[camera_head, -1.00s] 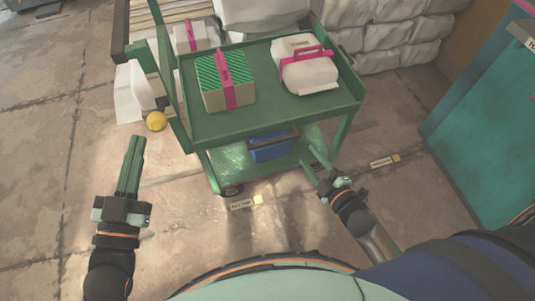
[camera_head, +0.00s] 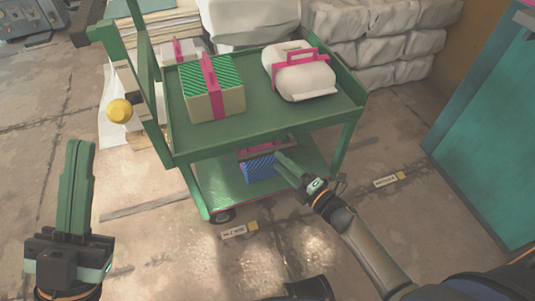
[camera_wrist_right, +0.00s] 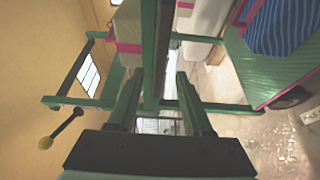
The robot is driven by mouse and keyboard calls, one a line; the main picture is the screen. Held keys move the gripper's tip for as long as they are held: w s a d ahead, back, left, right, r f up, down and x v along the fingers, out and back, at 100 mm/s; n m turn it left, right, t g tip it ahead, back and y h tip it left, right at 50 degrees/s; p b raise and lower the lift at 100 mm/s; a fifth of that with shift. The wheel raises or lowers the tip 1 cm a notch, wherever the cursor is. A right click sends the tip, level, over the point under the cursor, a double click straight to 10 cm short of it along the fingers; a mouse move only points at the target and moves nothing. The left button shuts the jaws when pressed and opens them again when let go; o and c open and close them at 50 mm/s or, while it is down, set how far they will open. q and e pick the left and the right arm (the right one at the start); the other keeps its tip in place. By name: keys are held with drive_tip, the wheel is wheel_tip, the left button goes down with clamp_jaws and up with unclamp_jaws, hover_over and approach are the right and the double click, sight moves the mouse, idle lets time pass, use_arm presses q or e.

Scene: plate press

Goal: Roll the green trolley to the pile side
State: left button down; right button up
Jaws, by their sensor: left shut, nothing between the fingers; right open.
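The green trolley (camera_head: 262,128) stands in the upper middle of the head view. Its upright handle frame (camera_head: 148,92) is on the left, with a yellow knob (camera_head: 119,110) at its side. My left gripper (camera_head: 78,146) is shut and empty, apart from the trolley at the left. My right gripper (camera_head: 283,163) is open in front of the lower shelf. In the right wrist view, a green post (camera_wrist_right: 155,55) appears between the open fingers (camera_wrist_right: 157,82). I cannot tell how far beyond them it is.
The trolley carries a green-striped box (camera_head: 212,88) and a white box (camera_head: 300,72) on top, a blue box (camera_head: 260,168) below. Pale sacks (camera_head: 375,45) are piled behind. A teal cabinet (camera_head: 490,130) stands at right. Floor labels (camera_head: 238,231) lie in front; the left floor is open.

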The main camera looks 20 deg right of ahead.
sight(270, 154)
drive_tip(key=b+x, duration=0.1)
drive_tip(key=x, duration=0.5)
drive_tip(key=shift+c, duration=0.2)
clamp_jaws()
idle(1.2)
